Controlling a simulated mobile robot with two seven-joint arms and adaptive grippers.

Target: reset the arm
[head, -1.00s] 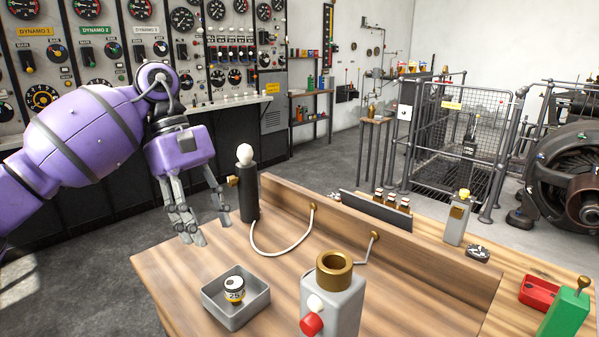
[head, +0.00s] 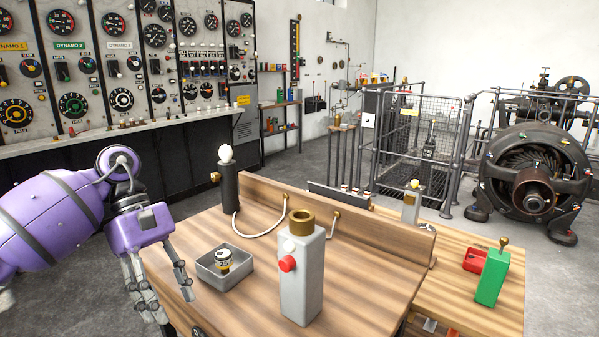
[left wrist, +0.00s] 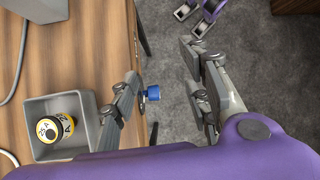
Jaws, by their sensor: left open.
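My left gripper (head: 166,290) hangs at the left edge of the wooden bench (head: 350,270), with its purple arm coming in from the left. Its fingers are apart with nothing between them. In the left wrist view the gripper (left wrist: 165,95) spans the bench edge and the grey floor, and a small blue knob-like part (left wrist: 151,93) shows by the left finger. A grey tray (head: 212,278) with a black, white and yellow cylinder (head: 223,258) in it stands right of the gripper. The right gripper is not in view.
A grey box with a brass collar and red button (head: 300,275) stands mid-bench. A black post with a white bulb (head: 229,185) stands at the back left. A green block (head: 493,277) and red tray (head: 475,260) sit at right. A dynamo (head: 535,180) stands behind.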

